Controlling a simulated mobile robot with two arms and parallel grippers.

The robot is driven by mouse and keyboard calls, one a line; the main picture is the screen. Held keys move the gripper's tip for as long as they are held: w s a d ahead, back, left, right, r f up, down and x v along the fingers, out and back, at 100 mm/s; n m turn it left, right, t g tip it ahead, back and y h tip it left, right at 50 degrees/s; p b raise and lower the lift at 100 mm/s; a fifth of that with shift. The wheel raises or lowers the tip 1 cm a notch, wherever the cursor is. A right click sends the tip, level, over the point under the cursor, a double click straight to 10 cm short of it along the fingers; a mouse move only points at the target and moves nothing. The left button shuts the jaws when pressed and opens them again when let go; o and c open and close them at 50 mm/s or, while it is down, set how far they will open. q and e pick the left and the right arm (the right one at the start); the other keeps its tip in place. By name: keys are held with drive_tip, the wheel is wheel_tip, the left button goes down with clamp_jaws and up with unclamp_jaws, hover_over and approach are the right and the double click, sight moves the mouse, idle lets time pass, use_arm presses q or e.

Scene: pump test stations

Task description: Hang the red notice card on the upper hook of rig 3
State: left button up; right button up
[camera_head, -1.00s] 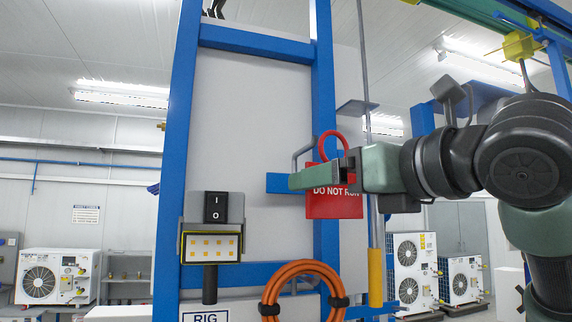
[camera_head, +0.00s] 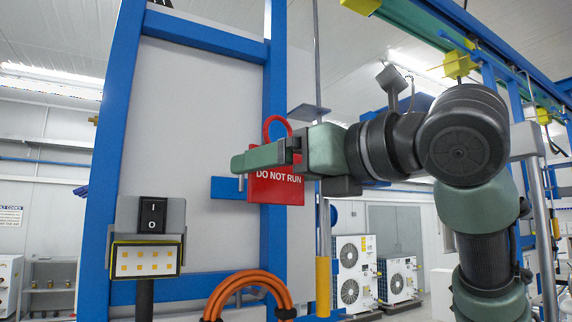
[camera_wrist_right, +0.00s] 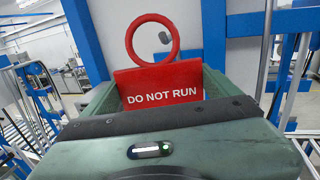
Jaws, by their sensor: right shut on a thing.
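The red notice card (camera_head: 277,190) reads DO NOT RUN and has a red ring on top. My right gripper (camera_head: 262,157) is shut on it, and the card hangs upright in front of the rig's blue right post (camera_head: 274,80). The card and ring also show in the right wrist view (camera_wrist_right: 160,85), with a small grey piece inside the ring's outline; I cannot tell whether it passes through the ring. A blue bracket (camera_head: 226,188) with a small metal pin sits left of the card. The upper hook is not clearly visible. My left gripper is out of view.
A switch box (camera_head: 152,214) and a yellow-dotted panel (camera_head: 146,261) are on the rig's left side. An orange hose coil (camera_head: 248,285) hangs below the card. A grey vertical pole and a yellow sleeve (camera_head: 323,286) stand right of the post. White fan units (camera_head: 350,275) stand behind.

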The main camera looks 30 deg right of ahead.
drive_tip(key=shift+d+x, duration=0.2)
drive_tip(key=shift+x, duration=0.85)
drive_tip(key=w+f, duration=0.1)
drive_tip(key=w, duration=0.6)
drive_tip(key=shift+d+f, duration=0.25)
drive_tip(key=shift+f, duration=0.05)
drive_tip(key=shift+f, duration=0.1)
drive_tip(key=o, duration=1)
drive_tip(key=shift+c, duration=0.2)
drive_tip(key=shift+o, duration=0.8)
drive_tip(key=shift+a, duration=0.1)
